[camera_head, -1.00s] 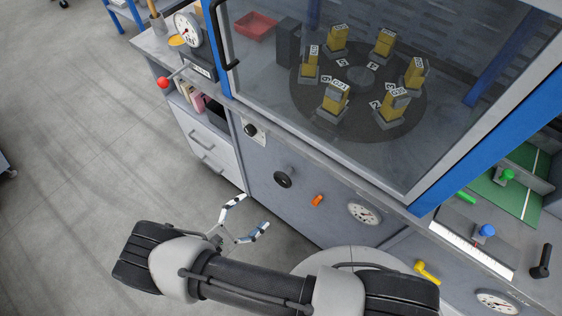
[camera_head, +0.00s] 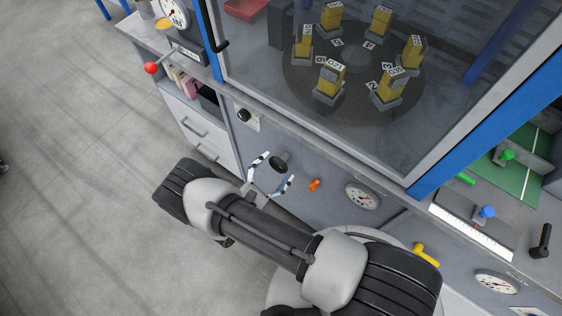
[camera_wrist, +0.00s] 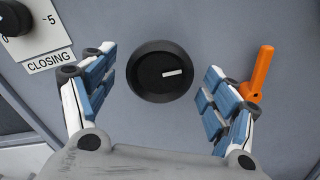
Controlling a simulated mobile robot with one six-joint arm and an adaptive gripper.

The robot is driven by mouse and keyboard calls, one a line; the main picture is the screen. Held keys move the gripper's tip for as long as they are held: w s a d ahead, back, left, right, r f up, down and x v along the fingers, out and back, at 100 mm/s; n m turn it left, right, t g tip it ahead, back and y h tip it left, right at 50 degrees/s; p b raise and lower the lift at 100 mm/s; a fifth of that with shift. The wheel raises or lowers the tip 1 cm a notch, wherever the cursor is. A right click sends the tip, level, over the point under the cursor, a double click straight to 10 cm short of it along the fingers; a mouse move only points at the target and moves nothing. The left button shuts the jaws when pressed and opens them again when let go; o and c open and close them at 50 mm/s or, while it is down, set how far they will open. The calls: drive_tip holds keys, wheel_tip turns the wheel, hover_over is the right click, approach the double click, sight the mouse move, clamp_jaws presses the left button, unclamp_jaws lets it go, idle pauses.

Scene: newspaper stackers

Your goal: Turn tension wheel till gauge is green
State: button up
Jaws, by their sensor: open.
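A round black knob (camera_head: 278,164), likely the tension wheel, sits on the grey front panel under the glass cabinet. In the wrist view the knob (camera_wrist: 155,85) has a white mark pointing right and slightly up. My gripper (camera_head: 276,170) is open before the panel. In the wrist view the fingers of my gripper (camera_wrist: 160,72) stand left and right of the knob, with a gap on both sides.
An orange lever (camera_head: 314,185) sits just right of the knob; in the wrist view the orange lever (camera_wrist: 260,78) is close to my right finger. A "CLOSING" dial (camera_wrist: 16,20) is at upper left. A yellow handle (camera_head: 426,254) is farther right.

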sight(276, 168)
drive_tip(key=shift+x, duration=1.7)
drive_tip(key=shift+c, duration=0.6)
drive_tip(key=c, duration=1)
drive_tip(key=shift+n, duration=0.4)
drive_tip(key=n, duration=0.4)
drive_tip(key=shift+c, duration=0.2)
drive_tip(key=n, duration=0.4)
drive_tip(key=shift+n, duration=0.3)
drive_tip(key=n, duration=0.4)
drive_tip(key=shift+n, duration=2.1)
drive_tip(key=shift+c, duration=0.2)
